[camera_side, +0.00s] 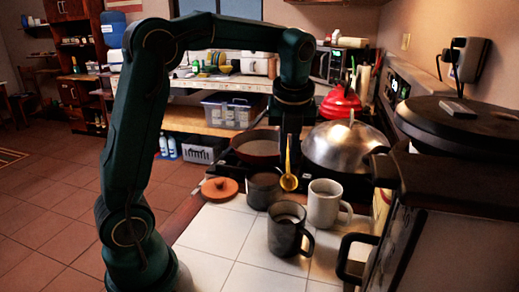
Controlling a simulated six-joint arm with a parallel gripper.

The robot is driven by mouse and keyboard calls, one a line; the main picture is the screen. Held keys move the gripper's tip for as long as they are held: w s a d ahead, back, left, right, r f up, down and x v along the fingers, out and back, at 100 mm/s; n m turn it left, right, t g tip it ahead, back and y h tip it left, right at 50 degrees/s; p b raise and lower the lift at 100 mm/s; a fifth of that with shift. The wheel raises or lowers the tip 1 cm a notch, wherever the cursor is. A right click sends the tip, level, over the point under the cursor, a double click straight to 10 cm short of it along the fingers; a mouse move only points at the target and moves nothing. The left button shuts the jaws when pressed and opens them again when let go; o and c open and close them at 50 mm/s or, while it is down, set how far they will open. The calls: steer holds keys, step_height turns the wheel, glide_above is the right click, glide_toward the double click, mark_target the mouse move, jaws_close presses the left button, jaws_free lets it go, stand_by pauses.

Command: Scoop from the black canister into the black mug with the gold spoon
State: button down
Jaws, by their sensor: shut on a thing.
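My gripper (290,138) points down over the counter and is shut on the gold spoon (289,182). The spoon hangs upright, bowl down, in front of the stove. The black canister (262,190) stands open on the tiles just left of the spoon bowl. The bowl appears to be outside the canister, by its right rim, though the depth between them is hard to judge. The black mug (286,238) stands upright nearer the camera, below the spoon in the picture, its handle to the right. The canister's contents cannot be made out.
A white mug (324,205) stands right of the black mug. A terracotta-coloured lid (220,188) lies left of the canister. A pan (258,148) and a large domed silver lid (343,147) are on the stove behind. Dark appliances crowd the right side. Front-left tiles are clear.

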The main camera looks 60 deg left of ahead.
stand_by(0.5)
steer(key=shift+a+y, duration=0.15)
steer(key=shift+y, duration=0.25)
steer(key=w+a+n+g+y, duration=0.1)
steer(key=a+n+g+y, duration=0.15)
steer(key=a+n, duration=0.75)
step_height(320, 180, down, 7)
steer(key=a+m+y, duration=0.2)
steer(key=m, duration=0.2)
steer(key=a+r+h, duration=0.3)
steer(key=r, duration=0.3)
steer(key=shift+r+t+h, duration=0.3)
steer(key=shift+t+h, duration=0.05)
stand_by(0.8)
